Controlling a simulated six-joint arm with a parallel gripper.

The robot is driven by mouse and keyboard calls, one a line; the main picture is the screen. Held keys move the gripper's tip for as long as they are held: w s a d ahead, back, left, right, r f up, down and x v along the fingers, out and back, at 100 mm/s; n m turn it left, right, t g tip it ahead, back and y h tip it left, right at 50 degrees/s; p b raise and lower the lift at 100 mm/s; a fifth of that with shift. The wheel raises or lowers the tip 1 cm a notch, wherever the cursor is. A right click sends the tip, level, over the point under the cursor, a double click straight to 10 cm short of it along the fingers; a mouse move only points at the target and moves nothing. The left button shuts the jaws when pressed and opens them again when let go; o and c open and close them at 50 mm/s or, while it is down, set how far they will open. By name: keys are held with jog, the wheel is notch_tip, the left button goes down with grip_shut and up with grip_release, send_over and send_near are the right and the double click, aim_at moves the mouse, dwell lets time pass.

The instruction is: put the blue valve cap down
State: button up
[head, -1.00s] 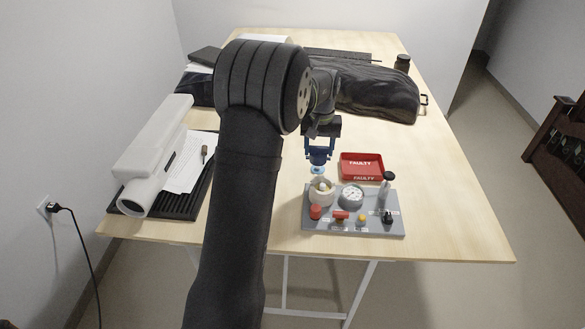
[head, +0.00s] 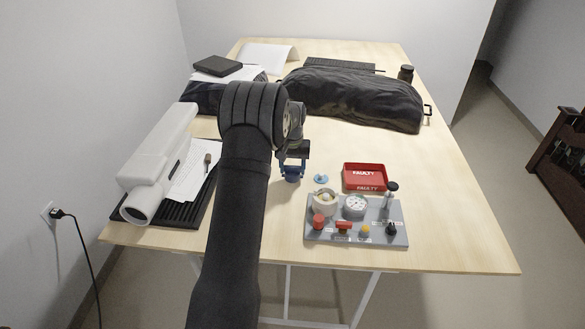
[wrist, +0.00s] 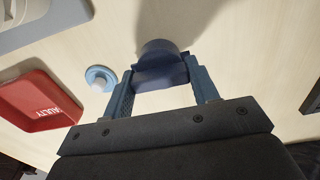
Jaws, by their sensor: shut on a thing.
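The blue valve cap (wrist: 158,50) is a dark blue round piece between the fingertips of my gripper (wrist: 161,74). My gripper is shut on it. In the head view my gripper (head: 292,168) points down left of the light blue disc, with the cap (head: 292,179) at its tips, low over bare table. I cannot tell whether the cap touches the table. The light blue disc (head: 321,179) lies apart on the table and shows a white centre in the wrist view (wrist: 100,79).
A grey panel (head: 318,236) with a gauge, a round housing and knobs stands at the front. A red FAULTY tray (head: 386,170) is behind it. A white device (head: 160,160) and papers lie left, a black bag (head: 350,98) behind. Table around my gripper is mostly clear.

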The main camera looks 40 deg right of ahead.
aim_at(292, 166)
jog(key=shift+f, duration=0.3)
jog(key=shift+f, duration=0.25)
jog(key=o, duration=0.9)
notch_tip(292, 166, up, 13)
jog(key=shift+f, duration=0.1)
jog(key=shift+f, duration=0.1)
jog(key=shift+f, duration=5)
